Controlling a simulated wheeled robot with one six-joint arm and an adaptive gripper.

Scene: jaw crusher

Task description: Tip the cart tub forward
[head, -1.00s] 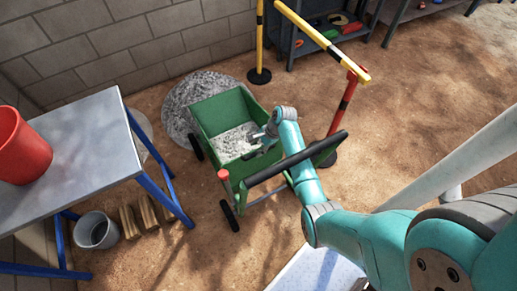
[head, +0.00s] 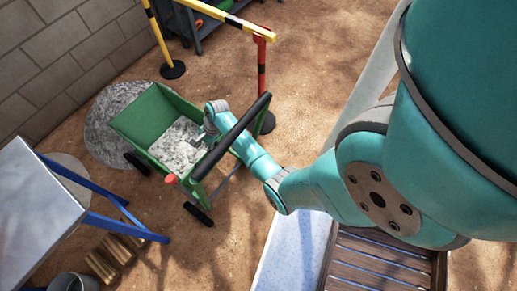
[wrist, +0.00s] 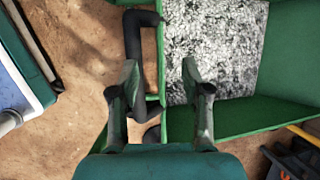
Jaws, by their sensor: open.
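The green cart tub (head: 148,122) stands on the dirt, holding grey rubble (head: 178,146). The tub appears level. My gripper (head: 203,138) is at the tub's near rim. In the wrist view my gripper (wrist: 162,75) is open, its two fingers on either side of the tub's green wall (wrist: 162,60). A bent black bar (wrist: 133,38) runs beside the left finger; contact is unclear. A red knob (head: 171,179) is at the near left of the cart.
A grey-topped table with blue legs (head: 38,205) stands left of the cart. A grey rubble pile (head: 112,122) lies behind it. A yellow barrier bar (head: 225,14) with a red-and-black post (head: 261,65) stands beyond.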

